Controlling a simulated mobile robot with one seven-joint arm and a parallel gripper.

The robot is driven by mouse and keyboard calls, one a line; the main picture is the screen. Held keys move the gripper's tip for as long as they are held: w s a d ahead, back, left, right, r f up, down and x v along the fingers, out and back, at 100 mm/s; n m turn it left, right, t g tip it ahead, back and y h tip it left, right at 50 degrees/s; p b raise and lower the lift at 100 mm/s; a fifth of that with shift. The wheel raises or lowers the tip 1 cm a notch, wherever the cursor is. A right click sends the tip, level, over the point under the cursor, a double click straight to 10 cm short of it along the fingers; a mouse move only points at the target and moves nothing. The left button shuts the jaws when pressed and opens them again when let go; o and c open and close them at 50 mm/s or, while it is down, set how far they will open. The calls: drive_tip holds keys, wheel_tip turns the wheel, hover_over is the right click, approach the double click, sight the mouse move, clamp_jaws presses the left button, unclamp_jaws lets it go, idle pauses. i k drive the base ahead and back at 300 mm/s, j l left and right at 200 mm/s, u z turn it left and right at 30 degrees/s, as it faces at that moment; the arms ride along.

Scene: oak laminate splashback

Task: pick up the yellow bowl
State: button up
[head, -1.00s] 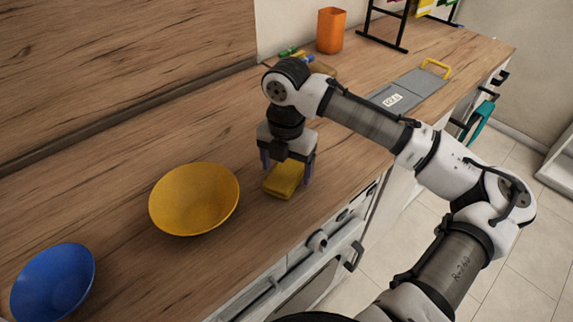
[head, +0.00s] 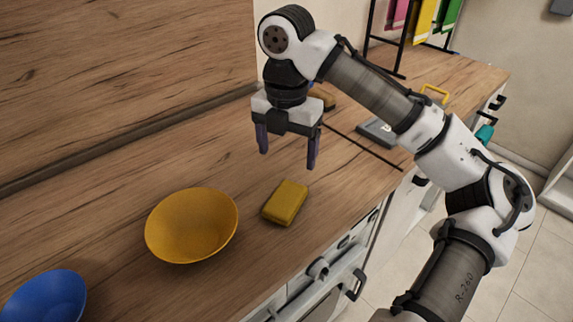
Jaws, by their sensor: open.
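The yellow bowl (head: 191,226) stands upright and empty on the wooden counter, left of the middle in the head view. My gripper (head: 287,160) is open and empty, pointing down. It hangs above the counter, to the upper right of the bowl in the picture and apart from it. A yellow sponge-like block (head: 286,202) lies flat on the counter below my gripper and to the right of the bowl. Nothing hides the bowl.
A blue bowl (head: 46,298) is at the lower left, cut by the frame edge. The front edge with knobs and a handle (head: 355,284) runs along the right. The splashback bounds the left.

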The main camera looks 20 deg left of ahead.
sight(192, 224)
drive_tip(key=u, duration=0.95)
drive_tip(key=k, duration=0.3)
